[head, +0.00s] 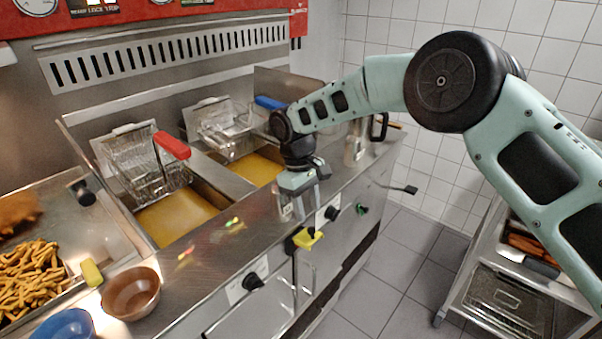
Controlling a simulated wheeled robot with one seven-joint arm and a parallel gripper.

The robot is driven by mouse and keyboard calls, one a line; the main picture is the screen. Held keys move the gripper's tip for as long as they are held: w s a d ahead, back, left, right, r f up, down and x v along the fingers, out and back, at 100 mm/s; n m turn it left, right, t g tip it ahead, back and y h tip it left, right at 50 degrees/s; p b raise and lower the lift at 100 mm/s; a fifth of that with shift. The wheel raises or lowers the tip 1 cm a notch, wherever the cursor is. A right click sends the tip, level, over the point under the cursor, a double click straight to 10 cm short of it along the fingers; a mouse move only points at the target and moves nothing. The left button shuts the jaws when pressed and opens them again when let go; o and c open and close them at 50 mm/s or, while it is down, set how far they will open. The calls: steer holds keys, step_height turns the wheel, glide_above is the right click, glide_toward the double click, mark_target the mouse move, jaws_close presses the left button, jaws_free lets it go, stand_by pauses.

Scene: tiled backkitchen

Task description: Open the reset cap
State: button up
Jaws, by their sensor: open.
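A small yellow flap-like part (308,238) on a dark mount sits on the front panel of the fryer (240,248), and it looks like the reset cap. I cannot tell from this view whether it is open or shut. My gripper (300,212) points down over the front edge of the fryer's steel top, just above and slightly left of the yellow part. It looks apart from it. The jaws are open and I see nothing between them, though the fingertips are small here.
Black knobs (253,282) and a metal handle (304,285) stick out of the front panel. Two fry baskets (140,160) hang over oil at the back. A brown bowl (130,293) stands front left. A wheeled rack (480,270) stands right; floor between is clear.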

step_height(320, 180, up, 12)
steer(key=w+a+b, duration=0.1)
steer(key=a, duration=0.1)
steer(key=shift+w+f, duration=0.25)
steer(key=s+d+r+y, duration=0.1)
steer(key=s+d+r, duration=0.1)
steer(key=s, duration=0.7)
steer(key=s+d+r+y, duration=0.1)
steer(key=s+d+r, duration=0.2)
steer(key=s, duration=0.6)
steer(key=s+d+f+m, duration=0.1)
steer(key=s+d+f, duration=0.1)
steer(key=s+d, duration=0.4)
steer(key=s+d+f+m+t, duration=0.1)
steer(key=s+d+f, duration=0.2)
steer(key=s+d, duration=0.3)
steer(key=s, duration=0.5)
steer(key=shift+s+d+m, duration=0.2)
steer(key=shift+d+m, duration=0.15)
steer(key=shift+m, duration=0.05)
